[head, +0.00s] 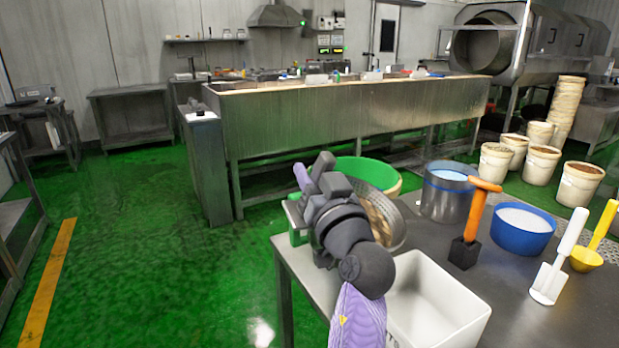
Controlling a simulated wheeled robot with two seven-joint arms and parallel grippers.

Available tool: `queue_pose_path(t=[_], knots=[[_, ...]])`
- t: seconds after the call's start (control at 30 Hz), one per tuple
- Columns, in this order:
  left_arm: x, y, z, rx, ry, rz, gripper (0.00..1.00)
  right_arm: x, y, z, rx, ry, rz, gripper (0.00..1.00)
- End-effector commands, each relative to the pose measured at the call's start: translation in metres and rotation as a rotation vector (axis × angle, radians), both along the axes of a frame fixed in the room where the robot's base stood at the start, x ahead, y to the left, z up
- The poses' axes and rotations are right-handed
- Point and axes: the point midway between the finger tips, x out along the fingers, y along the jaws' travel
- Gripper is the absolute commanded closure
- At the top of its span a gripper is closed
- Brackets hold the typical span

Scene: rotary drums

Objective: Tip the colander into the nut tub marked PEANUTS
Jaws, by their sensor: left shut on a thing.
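The metal colander (391,227) shows in the head view behind my left gripper, at the left end of the steel table. It is tilted, and a brown load shows inside it. My left gripper (322,172) is shut on the colander, though its fingertips and the grip are mostly hidden by my own wrist. A round tub with a bright green inside (367,171) stands just behind the colander, beyond the table edge. No PEANUTS marking is readable on it. My right gripper is not in view.
The steel table (495,318) holds a white bin (437,303), a steel pot (446,195), an orange-handled tool (478,208), a blue bowl (522,231), a white scoop (560,262) and a yellow scoop (597,245). Several cream buckets stand behind. Green floor at left is clear.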

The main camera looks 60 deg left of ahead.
Motion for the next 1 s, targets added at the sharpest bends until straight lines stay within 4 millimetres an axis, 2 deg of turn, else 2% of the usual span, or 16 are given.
queue_pose_path(t=[0.3, 1.0], knots=[[0.002, -0.006, 0.007, 0.05, 0.019, -0.001, 1.0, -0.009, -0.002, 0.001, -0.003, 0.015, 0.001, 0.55], [0.009, -0.019, 0.016, 0.157, 0.071, -0.002, 1.0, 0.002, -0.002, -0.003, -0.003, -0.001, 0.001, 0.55]])
